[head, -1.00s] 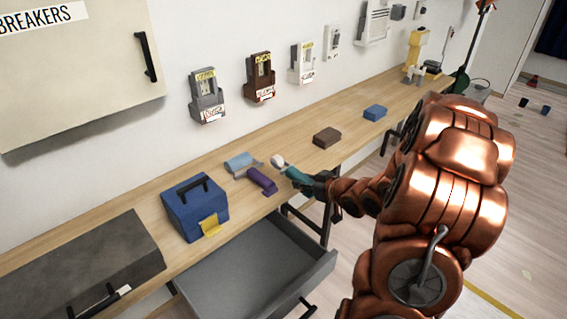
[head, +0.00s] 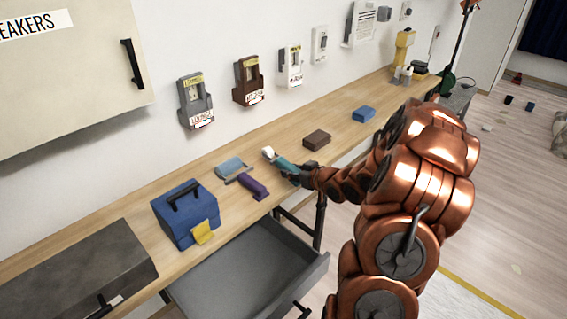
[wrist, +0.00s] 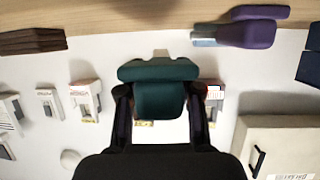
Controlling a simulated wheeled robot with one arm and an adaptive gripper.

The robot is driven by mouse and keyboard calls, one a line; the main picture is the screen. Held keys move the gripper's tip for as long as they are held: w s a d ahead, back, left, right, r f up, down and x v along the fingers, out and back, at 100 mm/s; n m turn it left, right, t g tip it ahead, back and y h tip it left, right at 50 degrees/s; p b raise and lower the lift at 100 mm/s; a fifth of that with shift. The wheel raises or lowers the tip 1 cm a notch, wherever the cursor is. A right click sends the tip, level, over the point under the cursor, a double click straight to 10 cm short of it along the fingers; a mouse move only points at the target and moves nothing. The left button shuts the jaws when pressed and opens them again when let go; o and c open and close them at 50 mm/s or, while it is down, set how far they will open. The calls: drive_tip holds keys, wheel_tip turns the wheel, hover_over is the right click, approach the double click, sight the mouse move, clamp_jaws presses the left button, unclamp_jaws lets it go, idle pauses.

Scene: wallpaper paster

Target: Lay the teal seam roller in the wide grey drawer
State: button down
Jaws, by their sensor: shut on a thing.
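The teal seam roller (head: 284,164) has a pale roller head and is held by my gripper (head: 298,174) just above the bench's front part in the head view. In the wrist view the teal handle (wrist: 158,95) sits between the two dark fingers of my gripper (wrist: 160,105), which is shut on it. The wide grey drawer (head: 240,275) is pulled open below the bench, lower left of my gripper. Its visible floor is bare, and its lower part is cut off by the frame.
A purple-handled tool (head: 253,187) and a light blue tool (head: 232,168) lie left of the roller. A blue toolbox (head: 187,213) stands above the drawer. A brown block (head: 317,139) and a blue block (head: 363,114) lie farther right. A grey case (head: 75,275) is at left.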

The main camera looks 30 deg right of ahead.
drive_tip(key=w+d, duration=0.1)
drive_tip(key=w, duration=0.2)
drive_tip(key=w+p, duration=0.1)
drive_tip(key=w, duration=0.2)
drive_tip(key=w+d+p, duration=0.1)
drive_tip(key=w, duration=0.1)
drive_tip(key=shift+w+d+f, duration=0.3)
drive_tip(key=shift+w+f, duration=0.05)
drive_tip(key=shift+w, duration=0.05)
drive_tip(key=shift+f+p, duration=0.65)
drive_tip(key=shift+f, duration=1.05)
drive_tip(key=shift+f, duration=0.25)
drive_tip(key=c, duration=0.8)
unclamp_jaws()
drive_tip(key=shift+o, duration=0.2)
drive_tip(key=b+v, duration=0.1)
drive_tip(key=v, duration=0.2)
drive_tip(key=b+v, duration=0.1)
drive_tip(key=v, duration=0.2)
drive_tip(key=shift+s+d+r, duration=0.2)
drive_tip(key=shift+d+r, duration=0.05)
drive_tip(key=shift+r, duration=0.1)
drive_tip(key=shift+s+r, duration=0.2)
drive_tip(key=shift+s, duration=0.3)
drive_tip(key=shift+r, duration=0.1)
